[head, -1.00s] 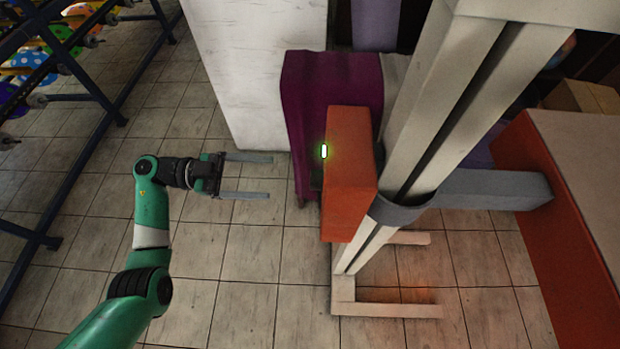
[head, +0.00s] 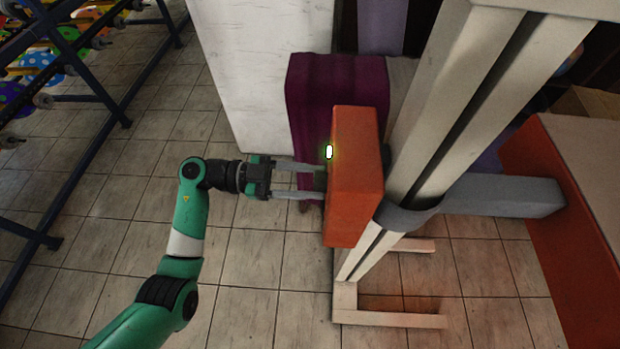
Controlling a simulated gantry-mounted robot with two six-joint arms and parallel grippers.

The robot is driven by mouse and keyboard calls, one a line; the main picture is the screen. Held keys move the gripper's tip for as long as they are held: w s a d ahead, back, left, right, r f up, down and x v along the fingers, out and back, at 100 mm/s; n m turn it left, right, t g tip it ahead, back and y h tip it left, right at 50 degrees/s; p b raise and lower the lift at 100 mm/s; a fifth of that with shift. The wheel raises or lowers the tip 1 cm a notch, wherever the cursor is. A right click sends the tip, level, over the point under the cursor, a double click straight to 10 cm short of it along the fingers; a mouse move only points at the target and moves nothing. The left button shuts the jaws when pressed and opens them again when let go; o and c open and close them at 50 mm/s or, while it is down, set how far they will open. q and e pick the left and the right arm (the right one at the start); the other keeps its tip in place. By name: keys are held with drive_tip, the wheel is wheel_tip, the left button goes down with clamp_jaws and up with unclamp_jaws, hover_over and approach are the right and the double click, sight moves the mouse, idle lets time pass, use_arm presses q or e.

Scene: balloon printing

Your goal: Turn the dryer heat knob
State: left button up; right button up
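The dryer is an orange box (head: 354,185) on a pale upright stand, with a lit green-white indicator (head: 329,152) on its left edge. A small dark knob (head: 320,181) sticks out of its left side, below the indicator. My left gripper (head: 321,181) points right, its two grey fingers apart, one above and one below the knob as seen here. The fingertips are at the box's left face. I cannot tell whether the fingers press on the knob. My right gripper is not in view.
The dryer's pale post (head: 440,120) stands to the right, with a grey beam and a large orange-sided block (head: 580,240) beyond. A purple block (head: 310,90) and white pillar (head: 262,70) stand behind. A balloon rack (head: 85,75) is at far left. Tiled floor is clear at lower left.

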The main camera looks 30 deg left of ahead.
use_arm(q)
clamp_jaws()
drive_tip(key=shift+m, duration=0.4)
drive_tip(key=shift+f+m+b, duration=0.1)
drive_tip(key=shift+m+b, duration=2.65)
drive_tip(key=shift+m, duration=8.85)
